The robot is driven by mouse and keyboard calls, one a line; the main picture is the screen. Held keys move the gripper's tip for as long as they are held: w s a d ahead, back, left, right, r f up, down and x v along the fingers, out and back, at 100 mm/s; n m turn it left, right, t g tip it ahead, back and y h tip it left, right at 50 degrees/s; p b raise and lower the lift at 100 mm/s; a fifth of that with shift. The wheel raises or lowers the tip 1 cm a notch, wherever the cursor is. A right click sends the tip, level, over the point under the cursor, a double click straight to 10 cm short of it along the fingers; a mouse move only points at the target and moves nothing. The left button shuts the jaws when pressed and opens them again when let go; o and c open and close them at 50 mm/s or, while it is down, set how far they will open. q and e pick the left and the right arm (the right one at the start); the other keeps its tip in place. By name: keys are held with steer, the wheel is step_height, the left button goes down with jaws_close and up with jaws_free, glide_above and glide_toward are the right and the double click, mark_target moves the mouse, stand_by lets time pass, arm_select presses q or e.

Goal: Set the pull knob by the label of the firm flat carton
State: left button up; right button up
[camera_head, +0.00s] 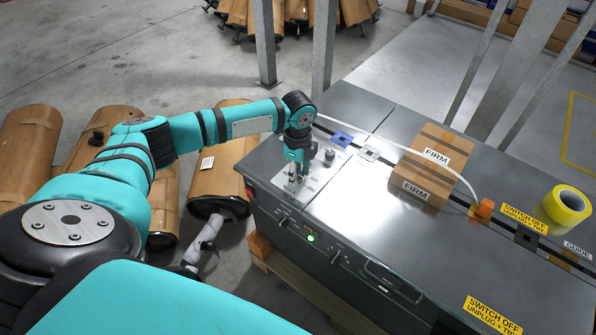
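The firm flat carton (432,168) is a brown box with white FIRM labels on its top and front. It lies on the grey machine top, right of my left gripper. My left gripper (296,178) points down over a light metal panel (319,178) at the machine's left end. Its fingertips are close to the panel, and I cannot tell whether they touch or hold anything. A small dark knob (329,156) stands on the panel just right of the gripper. Any setting marks are too small to read. My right gripper is not in view.
A roll of yellow tape (566,205) and an orange block (483,209) sit on the machine (398,236) to the right. A blue piece (342,138) lies behind the knob. Metal posts (323,45) rise behind. Wrapped mufflers (225,170) lie on the floor at left.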

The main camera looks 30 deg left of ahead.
arm_select(q)
steer(key=c, duration=0.4)
steer(key=shift+r+n+p, duration=0.15)
steer(key=shift+n+p, duration=0.25)
steer(key=shift+p, duration=0.35)
steer(key=n+p, duration=0.7)
steer(key=p, duration=0.2)
steer(key=shift+r, duration=0.1)
steer(key=n+p, duration=0.4)
steer(key=n, duration=0.1)
steer(key=shift+n+p, duration=0.3)
steer(key=shift+n, duration=0.1)
steer(key=shift+f+n+p, duration=0.2)
steer(key=shift+n+p, duration=0.95)
steer(key=shift+n, duration=0.95)
steer(key=shift+w, duration=0.1)
steer(key=o, duration=1.2)
steer(key=shift+c, duration=0.2)
